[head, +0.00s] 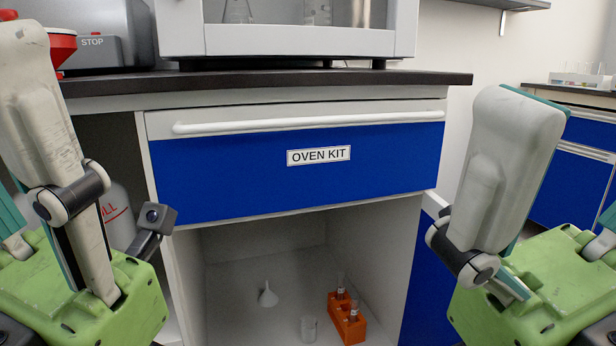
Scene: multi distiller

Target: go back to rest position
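My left arm shows at the left edge as a pale grey link (28,105) running down to a green housing (105,300), with a small dark block (155,218) beside it. My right arm shows at the right as a matching pale link (508,165) and a green housing (545,290). Both arms are in front of the bench, one on each side of the drawer. I see no fingertips of either gripper, so I cannot see whether they hold anything.
A blue drawer (240,170) labelled OVEN KIT is shut under the dark worktop (420,80). The open compartment below holds a white funnel (268,296), a small beaker (309,328) and an orange tube rack (345,322). A glass-fronted cabinet (300,42) stands above.

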